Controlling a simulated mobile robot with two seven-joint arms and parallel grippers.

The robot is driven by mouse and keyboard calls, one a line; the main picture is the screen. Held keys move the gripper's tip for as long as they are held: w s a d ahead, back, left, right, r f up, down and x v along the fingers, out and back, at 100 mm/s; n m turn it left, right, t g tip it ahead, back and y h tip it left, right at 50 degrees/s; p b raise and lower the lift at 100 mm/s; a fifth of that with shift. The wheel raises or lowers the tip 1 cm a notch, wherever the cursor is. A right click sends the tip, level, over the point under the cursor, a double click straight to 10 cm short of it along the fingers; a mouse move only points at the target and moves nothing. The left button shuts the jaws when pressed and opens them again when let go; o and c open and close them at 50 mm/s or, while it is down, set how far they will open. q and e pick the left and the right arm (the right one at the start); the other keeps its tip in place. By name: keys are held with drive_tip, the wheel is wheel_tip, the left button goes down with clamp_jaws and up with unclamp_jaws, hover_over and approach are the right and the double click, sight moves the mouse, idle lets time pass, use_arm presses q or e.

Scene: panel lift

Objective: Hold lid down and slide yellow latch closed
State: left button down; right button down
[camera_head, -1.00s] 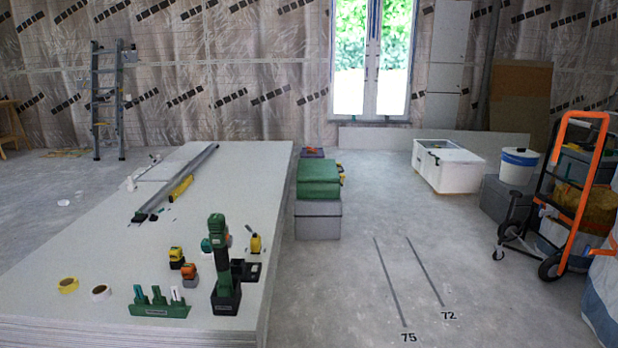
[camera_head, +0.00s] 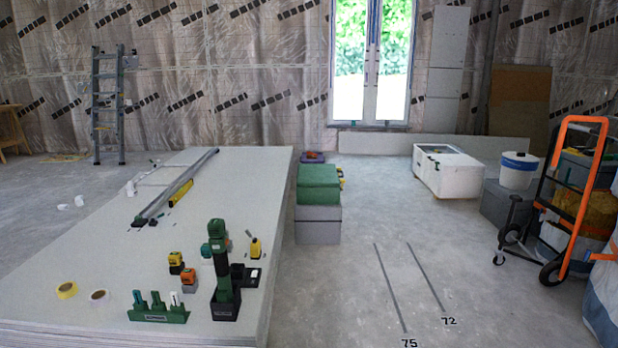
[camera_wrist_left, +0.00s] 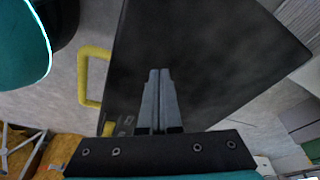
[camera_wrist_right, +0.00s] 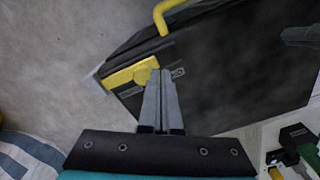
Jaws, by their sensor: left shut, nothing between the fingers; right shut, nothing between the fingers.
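A black box lid (camera_wrist_left: 205,60) fills much of the left wrist view, with a yellow handle (camera_wrist_left: 83,75) at its left side. My left gripper (camera_wrist_left: 158,72) is shut and empty, its fingertips over the lid; whether they press on it I cannot tell. In the right wrist view the black box (camera_wrist_right: 235,75) shows its yellow handle (camera_wrist_right: 168,15) and a yellow latch (camera_wrist_right: 132,74) on its edge. My right gripper (camera_wrist_right: 160,74) is shut and empty, its fingertips at the latch's right end; contact is unclear. Neither gripper shows in the head view.
In the head view a green case (camera_head: 318,182) stands on a grey box (camera_head: 318,225). A large panel stack (camera_head: 120,250) with several tools lies on the left. A white crate (camera_head: 448,172) and an orange hand truck (camera_head: 585,180) stand right. The middle floor is open.

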use_arm(q)
drive_tip(key=shift+f, duration=0.1)
idle(0.3)
drive_tip(key=shift+a+x, duration=0.15)
drive_tip(key=shift+x, duration=0.55)
drive_tip(key=shift+a+x, duration=0.15)
drive_tip(key=shift+x, duration=0.5)
drive_tip(key=shift+s+f, duration=0.15)
drive_tip(key=shift+f, duration=0.4)
drive_tip(key=shift+f, duration=0.2)
use_arm(e)
drive_tip(key=shift+f, duration=0.1)
use_arm(q)
drive_tip(key=shift+s+f, duration=0.1)
drive_tip(key=shift+s, duration=0.05)
use_arm(e)
drive_tip(key=shift+f, duration=2.4)
